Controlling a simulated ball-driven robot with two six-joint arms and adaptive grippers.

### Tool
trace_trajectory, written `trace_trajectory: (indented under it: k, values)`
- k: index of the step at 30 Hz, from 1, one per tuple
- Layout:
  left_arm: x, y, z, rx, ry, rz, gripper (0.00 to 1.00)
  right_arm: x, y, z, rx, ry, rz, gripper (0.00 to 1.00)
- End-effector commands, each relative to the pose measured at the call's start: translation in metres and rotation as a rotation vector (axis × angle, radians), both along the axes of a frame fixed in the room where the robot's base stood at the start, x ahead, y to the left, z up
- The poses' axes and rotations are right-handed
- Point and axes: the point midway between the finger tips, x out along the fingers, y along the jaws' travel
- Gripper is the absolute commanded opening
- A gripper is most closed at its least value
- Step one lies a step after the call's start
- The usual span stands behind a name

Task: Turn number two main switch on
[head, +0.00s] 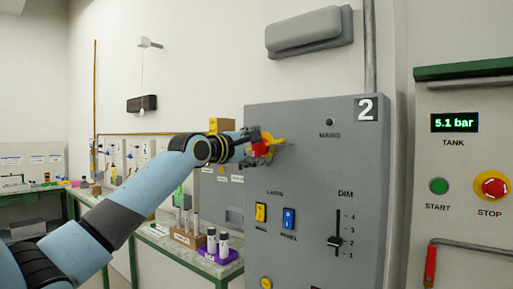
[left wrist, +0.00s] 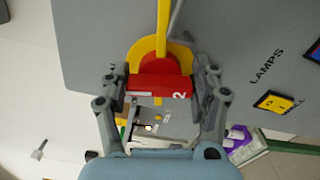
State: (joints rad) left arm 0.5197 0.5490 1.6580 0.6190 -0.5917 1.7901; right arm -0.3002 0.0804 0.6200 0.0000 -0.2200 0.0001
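The number two main switch (head: 262,147) is a red and yellow rotary handle on the left part of the grey cabinet marked 2. In the left wrist view its red block (left wrist: 158,84), marked 2, stands before a yellow disc, and a yellow bar runs up from it. In the head view the yellow part points right. My left gripper (head: 255,147) is at the switch; in the left wrist view its fingers (left wrist: 160,92) lie against both sides of the red block. The lamp (head: 329,122) above MAINS looks dark. My right gripper is not in view.
The grey cabinet (head: 300,170) also bears a yellow lamp switch (head: 261,212), a blue one (head: 289,218) and a DIM slider (head: 335,241). A bench (head: 170,245) with vials in racks stands below my left arm. A panel with START and STOP buttons (head: 490,187) is at right.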

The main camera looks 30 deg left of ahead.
Motion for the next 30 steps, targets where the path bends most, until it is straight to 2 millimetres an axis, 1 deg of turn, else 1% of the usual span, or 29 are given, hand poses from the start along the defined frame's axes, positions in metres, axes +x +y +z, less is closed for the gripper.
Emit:
trace_trajectory:
  k: [1,2,10,14,18,22,30]
  values:
    - [0.0,0.0,-0.0008,-0.001,0.002,-0.001,0.43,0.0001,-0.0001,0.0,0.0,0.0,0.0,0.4]
    - [-0.0001,0.0,-0.0008,-0.001,0.002,-0.001,0.39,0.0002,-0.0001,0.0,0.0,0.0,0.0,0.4]
    - [-0.0001,0.0,-0.0012,-0.001,0.003,0.0,0.04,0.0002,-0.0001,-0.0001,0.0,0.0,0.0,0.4]
    - [0.0,0.0,-0.001,0.028,0.001,0.0,0.03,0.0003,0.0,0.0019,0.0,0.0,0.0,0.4]
    - [0.0003,-0.0001,-0.0007,0.158,-0.008,-0.001,0.03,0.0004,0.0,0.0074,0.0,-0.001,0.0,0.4]
    - [0.0003,0.0,-0.0021,0.251,-0.016,-0.001,0.03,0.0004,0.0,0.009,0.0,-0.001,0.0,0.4]
    - [0.0002,0.0,-0.003,0.272,-0.017,0.0,0.03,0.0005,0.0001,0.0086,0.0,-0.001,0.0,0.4]
